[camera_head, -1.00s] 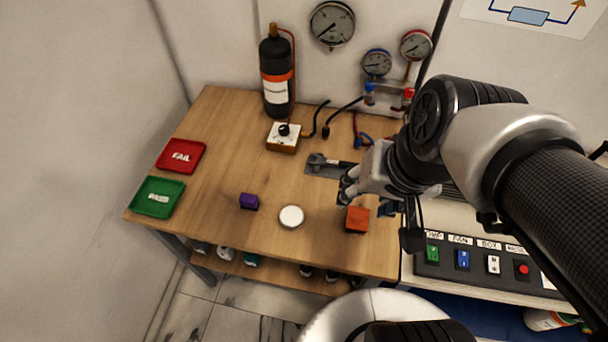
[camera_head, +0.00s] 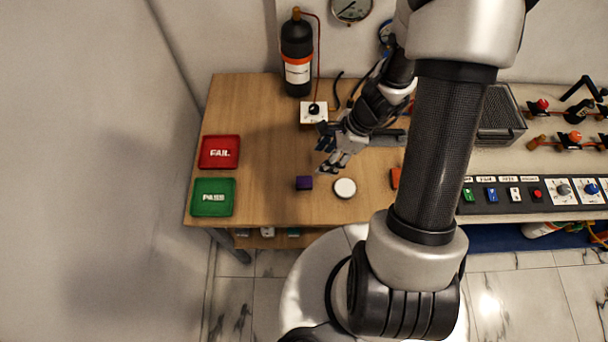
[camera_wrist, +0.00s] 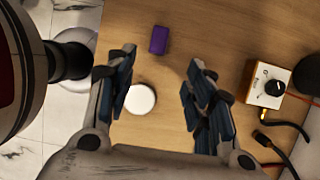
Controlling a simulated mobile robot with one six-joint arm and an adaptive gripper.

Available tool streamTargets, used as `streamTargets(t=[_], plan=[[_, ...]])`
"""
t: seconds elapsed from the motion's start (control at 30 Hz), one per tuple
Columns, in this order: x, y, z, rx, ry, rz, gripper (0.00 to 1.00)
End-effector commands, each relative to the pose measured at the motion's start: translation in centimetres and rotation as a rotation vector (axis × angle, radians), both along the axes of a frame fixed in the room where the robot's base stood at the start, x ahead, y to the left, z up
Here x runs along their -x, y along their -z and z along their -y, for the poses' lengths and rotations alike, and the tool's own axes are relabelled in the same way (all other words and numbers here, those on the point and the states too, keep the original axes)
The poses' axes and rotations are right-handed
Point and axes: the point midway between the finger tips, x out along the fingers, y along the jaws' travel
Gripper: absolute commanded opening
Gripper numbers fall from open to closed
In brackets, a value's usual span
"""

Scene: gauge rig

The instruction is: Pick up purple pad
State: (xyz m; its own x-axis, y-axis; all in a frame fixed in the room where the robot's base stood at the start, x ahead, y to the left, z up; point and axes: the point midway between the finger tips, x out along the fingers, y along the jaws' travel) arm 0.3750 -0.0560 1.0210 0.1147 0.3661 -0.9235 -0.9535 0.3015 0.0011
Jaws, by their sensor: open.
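The purple pad (camera_head: 304,183) is a small block lying on the wooden table, left of a white round disc (camera_head: 345,188). In the wrist view the purple pad (camera_wrist: 159,40) lies beyond the fingertips, between their lines. My gripper (camera_head: 332,158) is open and empty above the table, up and to the right of the pad in the head view. In the wrist view my gripper (camera_wrist: 158,75) has its two fingers spread wide, with the white disc (camera_wrist: 140,99) showing below and between them.
A red FAIL tray (camera_head: 220,152) and a green PASS tray (camera_head: 213,197) lie at the table's left. A white knob box (camera_head: 314,113) and a black bottle (camera_head: 297,60) stand behind. An orange block (camera_head: 395,178) is partly hidden by my arm. The wood between pad and trays is clear.

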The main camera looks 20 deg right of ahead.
Motion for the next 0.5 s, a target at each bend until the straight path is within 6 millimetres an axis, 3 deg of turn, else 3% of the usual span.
streamTargets(t=[0.03, 0.3, 0.5], plan=[[0.0, 1.6, -0.6, -0.002, -0.004, -0.003, 0.48], [-0.7, 7.0, -2.7, -0.001, -0.007, -0.003, 0.48], [-1.0, 9.1, -3.6, 0.000, -0.007, 0.001, 0.48]])
